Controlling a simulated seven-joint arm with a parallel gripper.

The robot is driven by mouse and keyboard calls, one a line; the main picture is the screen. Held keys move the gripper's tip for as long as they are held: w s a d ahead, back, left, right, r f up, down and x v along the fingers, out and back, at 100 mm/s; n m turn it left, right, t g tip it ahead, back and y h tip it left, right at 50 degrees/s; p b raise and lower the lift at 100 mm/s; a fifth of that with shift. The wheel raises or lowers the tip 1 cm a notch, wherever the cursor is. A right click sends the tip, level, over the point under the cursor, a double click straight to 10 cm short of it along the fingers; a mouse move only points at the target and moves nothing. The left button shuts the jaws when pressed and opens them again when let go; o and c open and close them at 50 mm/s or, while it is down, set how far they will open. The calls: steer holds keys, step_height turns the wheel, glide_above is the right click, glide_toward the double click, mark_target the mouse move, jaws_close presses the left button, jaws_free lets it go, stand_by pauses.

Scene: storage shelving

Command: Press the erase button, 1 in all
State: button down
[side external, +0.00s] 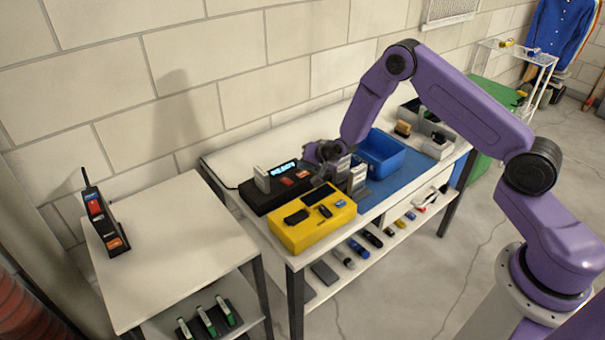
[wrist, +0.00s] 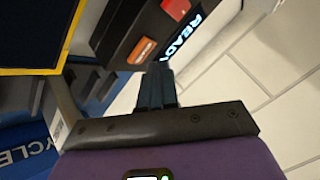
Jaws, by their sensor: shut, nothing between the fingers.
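A black device (side external: 262,199) stands on the white table, with a lit display (side external: 283,168) reading READY in the wrist view (wrist: 184,35). Two buttons show on its face in the wrist view, an orange one (wrist: 142,50) and a red one (wrist: 176,8). Their lettering is too small to read, so I cannot tell which is erase. My gripper (wrist: 155,70) is shut and empty. In the wrist view its fingertips appear close below the orange button; contact cannot be told. In the side view my gripper (side external: 322,157) is at the device's right end.
A yellow box (side external: 290,240) with dark parts on top stands in front of the device. Grey upright blocks (side external: 357,178) stand close to my gripper. A blue bin (side external: 381,155) is to the right. A side table (side external: 180,240) holding a black handset (side external: 103,220) is at left.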

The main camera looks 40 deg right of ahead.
mark_target(305, 175)
steer(key=shift+f, duration=0.4)
steer(key=shift+f, duration=0.35)
stand_by(0.8)
steer(key=shift+r, duration=0.8)
steer(key=shift+r, duration=2.5)
